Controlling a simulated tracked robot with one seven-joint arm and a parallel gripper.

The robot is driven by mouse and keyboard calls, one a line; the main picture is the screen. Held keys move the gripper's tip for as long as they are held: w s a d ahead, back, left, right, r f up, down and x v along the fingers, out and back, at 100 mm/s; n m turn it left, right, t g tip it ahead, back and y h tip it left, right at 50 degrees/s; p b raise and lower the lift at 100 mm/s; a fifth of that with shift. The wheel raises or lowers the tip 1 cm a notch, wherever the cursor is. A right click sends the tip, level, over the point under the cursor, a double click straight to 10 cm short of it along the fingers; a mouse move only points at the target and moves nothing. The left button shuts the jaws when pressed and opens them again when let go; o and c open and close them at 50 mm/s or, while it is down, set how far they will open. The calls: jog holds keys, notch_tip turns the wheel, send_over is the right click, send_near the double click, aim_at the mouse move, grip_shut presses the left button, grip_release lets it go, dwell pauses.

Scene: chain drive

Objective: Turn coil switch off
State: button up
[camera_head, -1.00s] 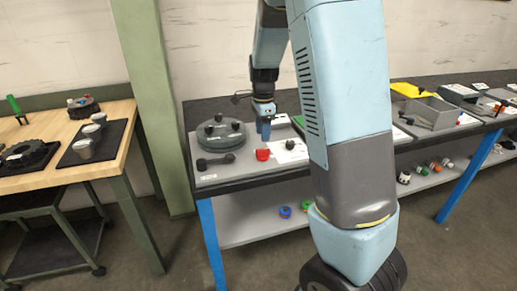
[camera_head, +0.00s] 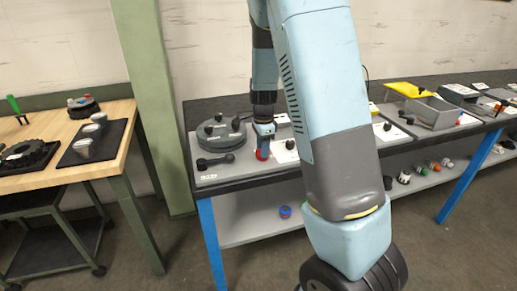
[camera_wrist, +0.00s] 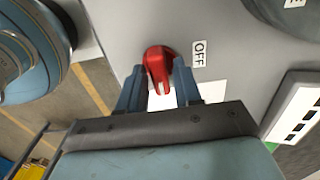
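The coil switch is a red knob (camera_wrist: 157,62) on a grey panel, beside an "OFF" label (camera_wrist: 199,53) in the wrist view. Its narrow end points down in that view, between the fingertips. My gripper (camera_wrist: 158,80) is open, with one blue finger on each side of the knob. Whether either finger touches it I cannot tell. In the head view my gripper (camera_head: 263,152) is lowered over the left part of the dark bench, and a little of the red knob (camera_head: 266,153) shows at the fingers.
A round dark grey unit with black knobs (camera_head: 220,133) stands just left of my gripper, with a black lever (camera_head: 215,162) in front. A white plate with a black knob (camera_head: 288,149) lies to the right. Grey trays (camera_head: 432,111) stand farther right along the bench.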

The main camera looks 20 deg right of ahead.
grip_shut()
jog(key=shift+a, duration=0.6)
jog(key=shift+d, duration=0.45)
jog(key=shift+d+n, duration=0.25)
jog(key=shift+n, duration=0.35)
jog(key=n, duration=1.1)
jog(key=shift+r+n, duration=0.1)
jog(key=shift+n, duration=0.2)
jog(key=n, duration=0.4)
jog(key=shift+w+n, duration=0.1)
jog(key=shift+n, duration=0.6)
